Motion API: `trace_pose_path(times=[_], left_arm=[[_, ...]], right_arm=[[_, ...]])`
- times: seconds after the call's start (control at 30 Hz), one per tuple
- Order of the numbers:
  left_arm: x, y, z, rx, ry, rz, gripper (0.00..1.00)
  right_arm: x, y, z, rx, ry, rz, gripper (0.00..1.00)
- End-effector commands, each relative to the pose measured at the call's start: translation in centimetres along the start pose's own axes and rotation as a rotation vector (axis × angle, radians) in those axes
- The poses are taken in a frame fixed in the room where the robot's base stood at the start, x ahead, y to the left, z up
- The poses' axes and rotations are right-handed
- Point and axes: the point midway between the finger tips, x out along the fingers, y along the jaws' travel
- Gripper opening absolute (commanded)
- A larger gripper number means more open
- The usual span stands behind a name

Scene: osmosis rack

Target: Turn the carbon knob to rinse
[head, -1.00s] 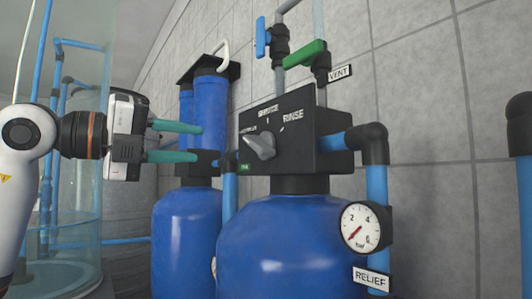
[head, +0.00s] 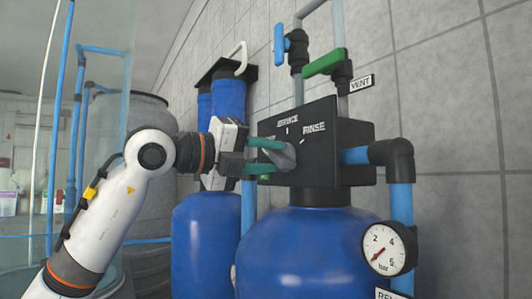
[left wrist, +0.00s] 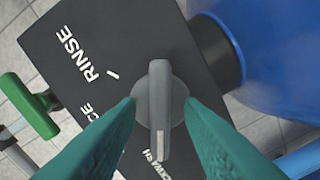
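The grey carbon knob (head: 284,155) is on the black valve head (head: 338,135) above a blue tank. The left wrist view shows the knob (left wrist: 160,105) with its white mark toward a partly hidden label ending in "WASH". The RINSE label (left wrist: 75,52) and its tick are at upper left there; it also shows in the head view (head: 314,128). My left gripper (head: 277,156) is open at the knob, its teal fingers on either side. In the left wrist view the fingertips (left wrist: 160,103) stand apart from the raised handle, close to its round base. My right gripper is not in view.
A pressure gauge (head: 389,248) and blue pipe (head: 401,197) are right of the valve head. Green (head: 325,61) and blue (head: 279,44) valve levers stand above it. A second blue tank (head: 203,235) is to the left. A tiled wall is behind.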

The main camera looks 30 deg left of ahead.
Motion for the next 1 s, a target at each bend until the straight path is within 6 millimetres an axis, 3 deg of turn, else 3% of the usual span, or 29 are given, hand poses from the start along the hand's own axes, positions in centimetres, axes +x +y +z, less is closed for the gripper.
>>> trace_pose_path(times=[0.23,0.47,1.0], left_arm=[[0.11,-0.04,0.02,0.000,0.000,0.000,0.35],[0.09,-0.03,0.02,0.000,0.000,0.000,0.00],[0.14,-0.02,0.03,0.125,-0.001,0.000,0.00]], right_arm=[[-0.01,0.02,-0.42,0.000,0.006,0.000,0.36],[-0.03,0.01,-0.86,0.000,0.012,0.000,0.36],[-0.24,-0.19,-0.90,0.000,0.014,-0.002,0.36]])
